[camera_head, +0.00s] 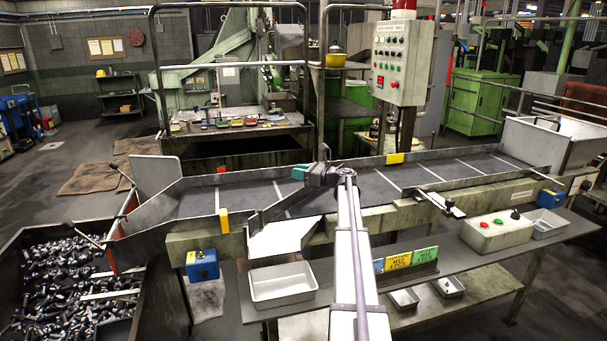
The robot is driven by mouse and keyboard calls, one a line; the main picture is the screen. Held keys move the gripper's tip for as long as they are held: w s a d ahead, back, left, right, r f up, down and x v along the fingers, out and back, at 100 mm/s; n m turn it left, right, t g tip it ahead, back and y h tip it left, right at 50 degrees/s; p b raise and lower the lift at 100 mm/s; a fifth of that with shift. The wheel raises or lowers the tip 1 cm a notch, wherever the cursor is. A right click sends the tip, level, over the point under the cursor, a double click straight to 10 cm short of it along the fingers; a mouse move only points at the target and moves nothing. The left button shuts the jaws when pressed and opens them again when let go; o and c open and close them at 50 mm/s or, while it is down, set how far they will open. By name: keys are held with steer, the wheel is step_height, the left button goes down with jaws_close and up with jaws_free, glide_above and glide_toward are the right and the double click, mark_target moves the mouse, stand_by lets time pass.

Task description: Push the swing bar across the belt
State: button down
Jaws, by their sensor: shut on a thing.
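The swing bar (278,205) looks like a dark grey flat bar standing on edge. It slants from the near side of the belt (240,196), beside a white chute, up toward my gripper. My gripper (301,173) is over the middle of the belt, at the far end of my arm, which reaches in from the bottom of the picture. It is shut at the bar's upper right end.
A white chute (283,238) leads down to an empty tray (282,284). Yellow blocks (224,221) stand on the belt's side rails. A lever (440,203) lies on the near rail at right. A bin of bolts (70,285) stands at left. The belt at right is clear.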

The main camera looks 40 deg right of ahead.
steer(key=shift+a+f, duration=0.1)
steer(key=shift+a, duration=0.4)
steer(key=c, duration=1.3)
jaws_free()
steer(key=shift+o, duration=0.7)
steer(key=shift+w+a, duration=0.15)
steer(key=shift+a, duration=0.1)
steer(key=shift+o, duration=1.4)
steer(key=shift+d, duration=0.3)
steer(key=v, duration=1)
steer(key=shift+s, duration=0.35)
steer(key=shift+d, duration=0.1)
